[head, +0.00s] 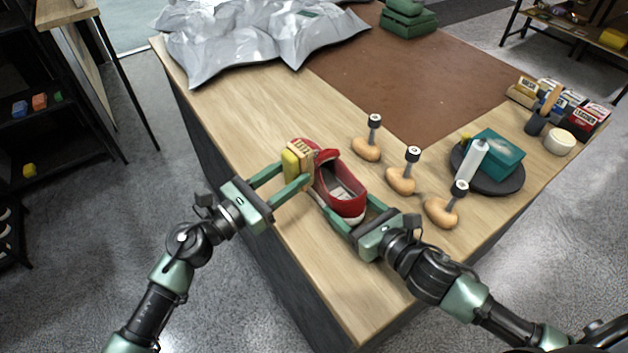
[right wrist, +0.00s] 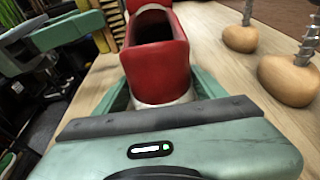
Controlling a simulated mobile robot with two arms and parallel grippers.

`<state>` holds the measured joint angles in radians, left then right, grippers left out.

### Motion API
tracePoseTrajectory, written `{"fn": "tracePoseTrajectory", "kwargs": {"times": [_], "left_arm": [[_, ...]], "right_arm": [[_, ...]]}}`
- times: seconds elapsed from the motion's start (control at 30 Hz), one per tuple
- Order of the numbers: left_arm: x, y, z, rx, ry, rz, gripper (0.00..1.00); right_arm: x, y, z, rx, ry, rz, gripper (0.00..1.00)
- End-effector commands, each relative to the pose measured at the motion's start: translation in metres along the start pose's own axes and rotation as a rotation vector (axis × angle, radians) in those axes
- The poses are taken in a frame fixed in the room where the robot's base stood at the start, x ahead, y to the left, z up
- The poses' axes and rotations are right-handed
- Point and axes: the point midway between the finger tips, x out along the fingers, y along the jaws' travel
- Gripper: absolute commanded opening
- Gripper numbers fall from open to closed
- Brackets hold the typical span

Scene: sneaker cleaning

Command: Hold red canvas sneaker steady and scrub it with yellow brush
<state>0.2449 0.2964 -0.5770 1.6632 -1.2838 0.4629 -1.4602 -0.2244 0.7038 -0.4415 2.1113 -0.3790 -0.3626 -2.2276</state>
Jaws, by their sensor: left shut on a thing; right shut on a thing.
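My right gripper (head: 347,208) is shut on the sneaker's heel end, one finger on each side. The sneaker also fills the middle of the right wrist view (right wrist: 157,60). My left gripper (head: 284,178) is shut on the yellow brush (head: 291,165). The brush is upright, with its bristles (head: 304,158) facing the sneaker's toe end. The bristles are at or very near the toe's left side; I cannot tell if they touch.
Several wooden shoe-tree pieces (head: 401,181) stand right of the sneaker. Beyond them are a dark round tray (head: 509,184) with a teal box (head: 495,153), a white jar (head: 559,141) and small boxes. A brown mat (head: 400,80) and silver bags (head: 235,40) lie farther back.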

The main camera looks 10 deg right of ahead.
Motion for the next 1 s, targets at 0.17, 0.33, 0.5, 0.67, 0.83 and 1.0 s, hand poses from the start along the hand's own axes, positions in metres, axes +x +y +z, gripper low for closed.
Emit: {"fn": "tracePoseTrajectory", "kwargs": {"times": [0.17, 0.33, 0.5, 0.67, 0.83, 1.0], "left_arm": [[0.003, 0.015, 0.001, 0.002, -0.002, 0.002, 0.11], [0.004, 0.02, 0.0, 0.002, -0.003, 0.003, 0.11], [0.006, 0.032, 0.001, 0.002, -0.003, 0.004, 0.11], [0.008, 0.046, 0.0, 0.002, -0.004, 0.004, 0.11], [0.009, 0.055, -0.001, 0.002, -0.002, 0.004, 0.11], [0.007, 0.055, -0.001, 0.002, -0.002, 0.002, 0.11]], "right_arm": [[0.0, 0.001, 0.0, 0.0, 0.0, 0.003, 0.16], [-0.001, 0.002, -0.001, 0.0, 0.0, 0.006, 0.16], [-0.001, 0.003, -0.001, 0.001, 0.0, 0.008, 0.16], [-0.001, 0.004, -0.001, 0.001, 0.0, 0.009, 0.16], [-0.001, 0.004, -0.001, 0.002, 0.0, 0.01, 0.16], [-0.001, 0.004, -0.001, 0.003, 0.0, 0.01, 0.16]]}}
